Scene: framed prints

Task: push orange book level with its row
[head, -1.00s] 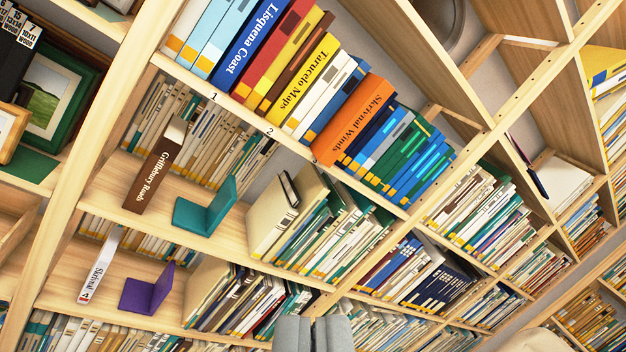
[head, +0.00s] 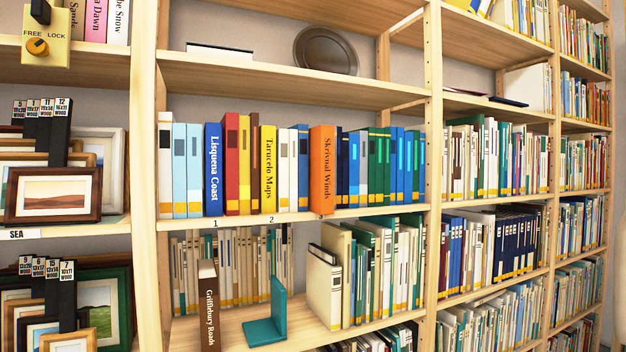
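The orange book "Skrivnal Winds" (head: 323,170) stands upright in the upper row of books in the head view. Its spine stands forward of the blue books on its right and its foot is close to the shelf's front edge. A blue and yellow book (head: 303,168) is on its left and a dark blue book (head: 342,170) on its right. In the same row are the blue "Lisquena Coast" (head: 213,168), a red book (head: 231,165) and the yellow "Tarucelo Maps" (head: 268,168). My gripper is not in view.
The shelf below holds a brown book "Griffiebury Roads" (head: 208,310) and a teal bookend (head: 268,318), both near the front. A wooden upright (head: 432,170) stands right of the row. The shelf above holds a dark round plate (head: 326,50). Framed prints (head: 58,195) fill the left.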

